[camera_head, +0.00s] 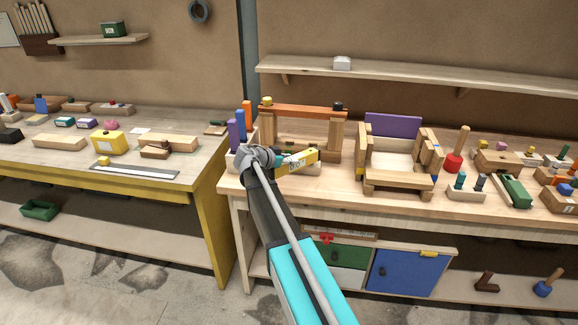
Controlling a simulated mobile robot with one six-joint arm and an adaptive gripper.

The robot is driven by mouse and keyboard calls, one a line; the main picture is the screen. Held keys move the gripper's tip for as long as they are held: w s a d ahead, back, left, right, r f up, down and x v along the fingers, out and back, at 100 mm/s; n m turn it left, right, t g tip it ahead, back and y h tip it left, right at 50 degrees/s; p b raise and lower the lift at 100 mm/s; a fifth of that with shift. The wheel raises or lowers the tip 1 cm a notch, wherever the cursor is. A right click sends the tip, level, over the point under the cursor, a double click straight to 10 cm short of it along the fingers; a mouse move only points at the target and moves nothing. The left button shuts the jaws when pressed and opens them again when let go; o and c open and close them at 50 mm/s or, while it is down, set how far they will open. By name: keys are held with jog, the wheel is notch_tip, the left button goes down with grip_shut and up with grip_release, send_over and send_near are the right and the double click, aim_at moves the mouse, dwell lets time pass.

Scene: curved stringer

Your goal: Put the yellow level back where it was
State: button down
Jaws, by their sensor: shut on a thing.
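The yellow level (304,159) shows above the left part of the right workbench, in front of a wooden frame with an orange top bar. It looks like a short yellow bar with a pale label on its side, tilted up slightly to the right. My gripper (281,162) is at its left end and is shut on it. My grey wrist and dark arm hide part of the bench to the left. A pale wooden block (302,169) lies just under the level; I cannot tell whether they touch.
The orange-topped frame (303,112) stands close behind. A wooden box with a purple back (393,125) is to the right. A shelf (420,78) hangs above.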

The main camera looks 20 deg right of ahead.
jog(key=shift+f+b, duration=0.7)
jog(key=shift+f, duration=0.15)
jog(key=shift+c, duration=1.3)
grip_release()
jog(key=shift+r, duration=0.25)
jog(key=shift+r+p, duration=0.45)
jog(key=shift+p, duration=0.25)
jog(key=shift+s+a+r, duration=0.1)
jog(key=shift+a+r, duration=0.1)
jog(key=shift+a, duration=0.1)
jog(key=p+v, duration=0.4)
jog(key=v, duration=0.7)
jog(key=shift+a, duration=0.15)
